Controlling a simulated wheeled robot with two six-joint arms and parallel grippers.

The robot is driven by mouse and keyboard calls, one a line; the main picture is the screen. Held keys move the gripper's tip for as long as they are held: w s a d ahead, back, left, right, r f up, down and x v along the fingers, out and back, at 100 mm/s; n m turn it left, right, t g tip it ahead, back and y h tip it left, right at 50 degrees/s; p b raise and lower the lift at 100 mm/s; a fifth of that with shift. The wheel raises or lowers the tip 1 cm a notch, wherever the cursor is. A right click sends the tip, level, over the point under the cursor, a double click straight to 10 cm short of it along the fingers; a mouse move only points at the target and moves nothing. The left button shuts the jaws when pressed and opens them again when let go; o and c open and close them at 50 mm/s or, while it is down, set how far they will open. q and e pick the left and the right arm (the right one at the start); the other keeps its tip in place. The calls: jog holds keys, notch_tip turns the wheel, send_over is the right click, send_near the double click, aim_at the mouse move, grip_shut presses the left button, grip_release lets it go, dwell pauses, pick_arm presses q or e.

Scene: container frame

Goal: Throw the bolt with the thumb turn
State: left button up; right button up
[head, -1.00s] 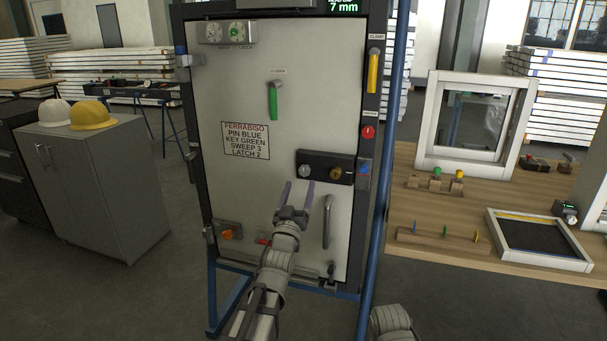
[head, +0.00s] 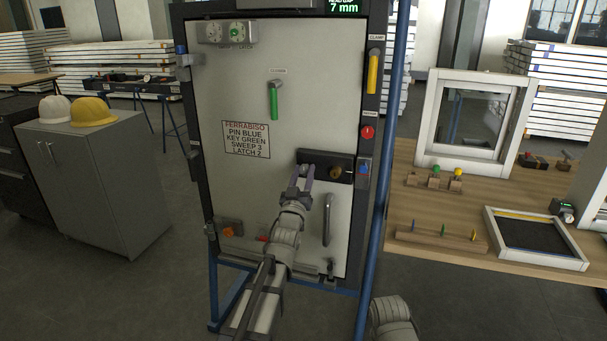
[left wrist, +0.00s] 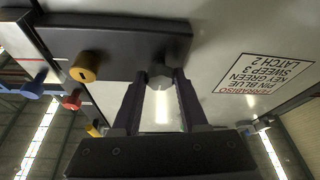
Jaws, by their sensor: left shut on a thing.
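The door panel (head: 230,185) stands upright in a dark frame. Its black lock plate (head: 346,161) carries a silver thumb turn (head: 303,169) on the left and a brass cylinder (head: 336,172) on the right. My left gripper (head: 306,173) is at the thumb turn, its fingers shut on it from either side. The left wrist view shows the thumb turn (left wrist: 160,73) between the fingertips, and the brass cylinder (left wrist: 84,66) beside it. The fingers partly hide the knob, so its exact angle is unclear. My right gripper is out of view.
A grey door handle (head: 327,220) is just right of my left arm. A green lever (head: 273,101) and a label (head: 246,139) are above. A yellow lever (head: 373,72) and red button (head: 367,132) are on the frame. A wooden bench (head: 410,220) stands at right.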

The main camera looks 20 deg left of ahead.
pick_arm(q)
grip_shut()
